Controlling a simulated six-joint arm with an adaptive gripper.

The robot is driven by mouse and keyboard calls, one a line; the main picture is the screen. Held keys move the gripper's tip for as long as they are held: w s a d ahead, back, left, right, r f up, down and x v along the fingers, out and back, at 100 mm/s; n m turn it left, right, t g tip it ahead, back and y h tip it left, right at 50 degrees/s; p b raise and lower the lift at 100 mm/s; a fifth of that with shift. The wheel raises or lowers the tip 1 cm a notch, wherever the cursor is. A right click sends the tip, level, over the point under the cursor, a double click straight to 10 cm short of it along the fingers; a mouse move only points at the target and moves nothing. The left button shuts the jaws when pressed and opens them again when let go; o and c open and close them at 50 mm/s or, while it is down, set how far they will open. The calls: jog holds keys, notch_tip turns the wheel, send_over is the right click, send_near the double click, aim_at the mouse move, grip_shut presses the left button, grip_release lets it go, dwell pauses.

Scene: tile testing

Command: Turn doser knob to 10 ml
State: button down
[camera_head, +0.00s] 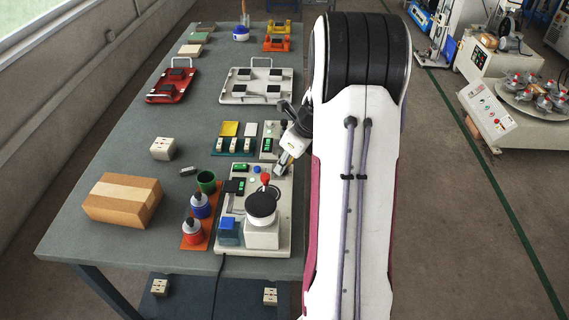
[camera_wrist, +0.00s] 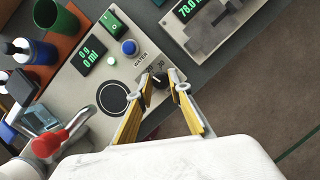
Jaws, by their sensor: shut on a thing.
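The doser (camera_head: 284,222) is a pale panel on the near right of the table in the head view; its panel (camera_wrist: 75,88) fills the left middle of the wrist view. The small black doser knob (camera_wrist: 159,80) sits beside the "WATER" print and dial numbers. My gripper (camera_wrist: 161,90) has its fingertips on either side of the knob and is shut on it. The knob's exact setting is too small to tell. The green display (camera_wrist: 91,52) reads 0 g and 0 ml. In the head view my gripper (camera_head: 280,166) is at the panel's upper right, with the knob hidden.
A red-tipped tap (camera_wrist: 55,140) stands near the fingers. A blue button (camera_wrist: 128,47) and green switch (camera_wrist: 110,24) are close by. A scale (camera_wrist: 200,22) reading about 78 lies beyond.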

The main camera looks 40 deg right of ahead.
jog(key=n+y, duration=0.1)
jog(key=n, duration=0.2)
jog(key=n+g+y, duration=0.1)
jog(key=n, duration=0.2)
jog(key=shift+d, duration=0.15)
jog(key=shift+n, duration=0.3)
jog(key=c, duration=1.9)
grip_release()
jog(key=shift+w+r, duration=0.1)
